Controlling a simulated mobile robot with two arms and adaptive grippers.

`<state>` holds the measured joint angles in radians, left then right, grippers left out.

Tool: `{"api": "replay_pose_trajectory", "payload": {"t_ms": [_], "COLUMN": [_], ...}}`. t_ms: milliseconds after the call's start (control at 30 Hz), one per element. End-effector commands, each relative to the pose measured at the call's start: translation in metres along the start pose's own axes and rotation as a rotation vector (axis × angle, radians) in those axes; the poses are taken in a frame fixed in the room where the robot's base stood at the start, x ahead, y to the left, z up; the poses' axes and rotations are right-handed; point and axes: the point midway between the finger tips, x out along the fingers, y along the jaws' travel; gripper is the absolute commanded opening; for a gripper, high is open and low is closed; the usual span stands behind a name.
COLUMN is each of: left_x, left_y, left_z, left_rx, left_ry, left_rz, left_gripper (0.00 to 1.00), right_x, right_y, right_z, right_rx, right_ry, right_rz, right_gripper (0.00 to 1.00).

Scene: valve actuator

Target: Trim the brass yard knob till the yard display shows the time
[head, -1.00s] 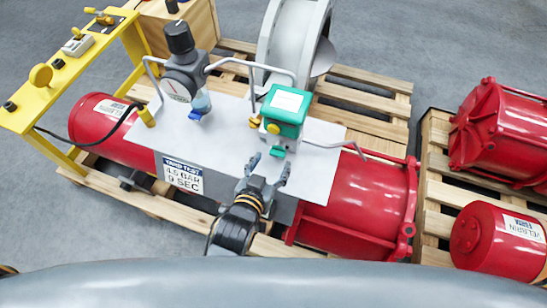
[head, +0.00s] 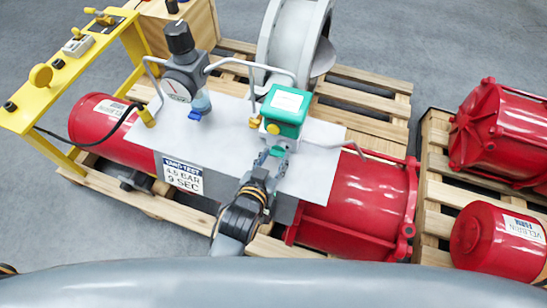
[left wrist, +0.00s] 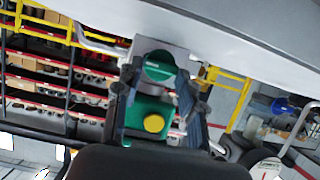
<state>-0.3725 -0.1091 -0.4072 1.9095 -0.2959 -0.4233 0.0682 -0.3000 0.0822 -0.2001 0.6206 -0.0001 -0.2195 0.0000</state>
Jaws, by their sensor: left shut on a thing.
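The valve unit is a green box (head: 287,108) with a pale label on a metal plate. A round yellow knob (head: 273,128) is on its front and a small brass knob (head: 254,122) at its left side. I cannot tell which is the yard knob. My left gripper (head: 274,157) is at the box's lower front. In the left wrist view its fingers (left wrist: 157,78) are shut on a green round knob (left wrist: 159,66), apart from the yellow knob (left wrist: 153,123). No readable time display shows. My right gripper is not in view.
A regulator with a gauge (head: 182,80) and bent metal pipes stand left of the green box. A sign (head: 183,176) reads 4.5 BAR, 9 SEC. Red cylinders (head: 355,205) lie on pallets. A yellow stand (head: 45,95) is at the left.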

Motion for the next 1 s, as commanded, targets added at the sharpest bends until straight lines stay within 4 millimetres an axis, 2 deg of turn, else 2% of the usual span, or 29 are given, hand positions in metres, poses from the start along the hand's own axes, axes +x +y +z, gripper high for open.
{"api": "replay_pose_trajectory", "payload": {"t_ms": [233, 500, 1000], "left_x": [-0.001, -0.001, 0.001], "left_y": [-0.002, -0.006, -0.009], "left_z": [-0.003, -0.002, 0.003], "left_rx": [-0.074, -0.251, -0.524], "left_ry": [-0.002, -0.003, -0.002], "left_rz": [0.032, 0.106, 0.217], "left_gripper": [0.08, 0.08, 0.08], "right_x": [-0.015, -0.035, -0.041], "right_y": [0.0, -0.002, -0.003], "right_z": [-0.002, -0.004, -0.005], "right_rx": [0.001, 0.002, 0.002], "right_ry": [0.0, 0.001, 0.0], "right_rz": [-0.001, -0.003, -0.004], "right_gripper": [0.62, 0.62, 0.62]}}
